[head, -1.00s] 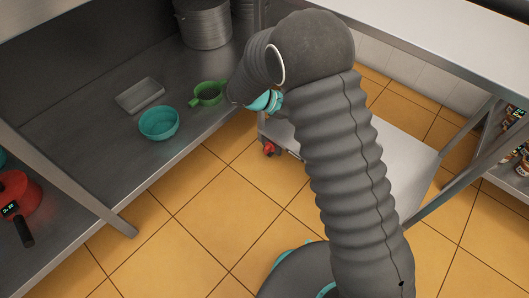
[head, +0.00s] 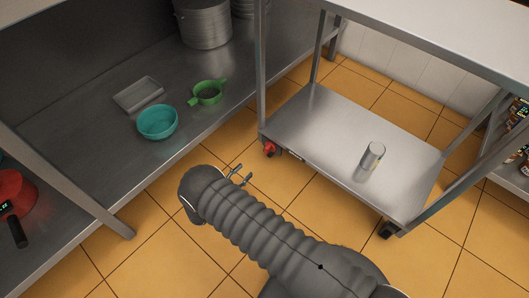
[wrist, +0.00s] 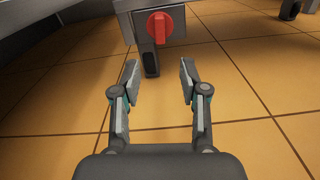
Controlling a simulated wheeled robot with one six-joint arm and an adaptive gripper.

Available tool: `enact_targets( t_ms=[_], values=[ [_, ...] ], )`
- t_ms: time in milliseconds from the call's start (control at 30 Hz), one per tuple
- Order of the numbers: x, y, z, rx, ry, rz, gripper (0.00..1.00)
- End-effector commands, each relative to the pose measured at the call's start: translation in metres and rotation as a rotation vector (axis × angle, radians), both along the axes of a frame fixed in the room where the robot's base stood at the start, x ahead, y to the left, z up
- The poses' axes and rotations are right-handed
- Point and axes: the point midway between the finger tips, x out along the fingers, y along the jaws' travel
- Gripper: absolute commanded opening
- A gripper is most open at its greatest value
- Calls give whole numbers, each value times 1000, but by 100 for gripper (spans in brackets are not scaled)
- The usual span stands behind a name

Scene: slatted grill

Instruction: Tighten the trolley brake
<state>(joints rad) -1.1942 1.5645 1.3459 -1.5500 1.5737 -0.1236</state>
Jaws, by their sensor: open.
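The trolley (head: 345,125) is a metal frame on castors with a low shelf. Its red brake knob (head: 269,148) sits at the near left corner, by the castor. In the wrist view the red brake knob (wrist: 160,27) shows at the top centre, with a raised bar across its face, above a dark wheel (wrist: 150,65). My gripper (head: 240,175) is low over the floor, in front and a little left of the knob. In the wrist view my gripper (wrist: 158,75) is open and empty, its fingers apart and pointing toward the wheel, short of the knob.
A can (head: 372,155) stands on the trolley's low shelf. A steel shelf (head: 80,165) at left holds a teal bowl (head: 158,122), a green strainer (head: 207,92), a grey tray (head: 138,95) and a red pot (head: 18,190). Tiled floor (head: 130,265) between is clear.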

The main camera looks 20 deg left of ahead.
Motion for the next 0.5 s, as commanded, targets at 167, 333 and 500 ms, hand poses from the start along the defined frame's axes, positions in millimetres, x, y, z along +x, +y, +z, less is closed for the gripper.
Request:
enact_targets(
  t_ms=[167, 333, 500],
  values=[
    [11, -5, -2, -5, -1, 6, 44],
    [37, -16, -2, -4, -1, 2, 44],
    [67, -29, -1, -4, -1, 2, 44]
  ],
)
